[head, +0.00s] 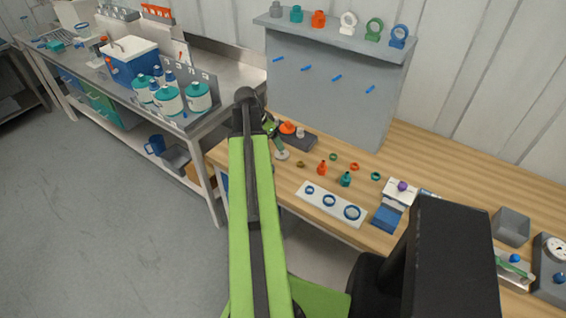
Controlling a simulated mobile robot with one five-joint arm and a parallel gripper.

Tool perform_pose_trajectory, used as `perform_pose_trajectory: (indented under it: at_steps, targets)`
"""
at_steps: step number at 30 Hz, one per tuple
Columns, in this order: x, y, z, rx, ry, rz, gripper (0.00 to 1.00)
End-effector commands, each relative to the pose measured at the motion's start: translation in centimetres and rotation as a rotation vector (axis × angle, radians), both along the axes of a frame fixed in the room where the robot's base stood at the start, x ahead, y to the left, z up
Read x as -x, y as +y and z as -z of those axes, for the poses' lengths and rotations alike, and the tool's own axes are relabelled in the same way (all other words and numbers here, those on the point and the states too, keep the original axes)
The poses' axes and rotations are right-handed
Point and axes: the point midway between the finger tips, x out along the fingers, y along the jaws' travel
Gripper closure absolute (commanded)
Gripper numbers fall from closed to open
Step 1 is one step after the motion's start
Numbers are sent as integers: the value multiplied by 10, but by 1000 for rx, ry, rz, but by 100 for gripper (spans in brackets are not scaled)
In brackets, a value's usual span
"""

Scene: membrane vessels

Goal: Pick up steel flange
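I cannot tell for certain which piece is the steel flange. A small pale grey disc (282,155) shows right at the end of my arm, near the left end of the wooden bench, and may be it. A small grey-white piece (300,132) stands on a dark plate just to the right, next to an orange piece (288,128). My gripper (277,146) is small and partly hidden behind my arm, just above the pale disc. Its fingers are too small to read, and I cannot tell whether it touches or holds the disc.
The wooden bench (450,190) holds several small coloured fittings and a white plate with blue rings (331,204). A grey panel (335,90) with a shelf of vessels and rings rises behind. A steel bench (225,75) with bottles stands left. Floor at left is clear.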

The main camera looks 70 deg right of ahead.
Motion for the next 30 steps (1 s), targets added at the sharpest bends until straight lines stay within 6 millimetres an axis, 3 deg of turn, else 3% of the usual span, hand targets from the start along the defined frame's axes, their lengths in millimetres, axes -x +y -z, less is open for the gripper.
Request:
perform_pose_trajectory:
  at_steps: [1,3,13,21,30]
  targets:
    - [2,-5,22,0,0,1,20]
    - [5,-10,34,0,0,0,20]
    - [10,-16,46,0,0,0,20]
    - [21,-30,88,0,0,0,20]
    - [22,-32,87,0,0,-1,23]
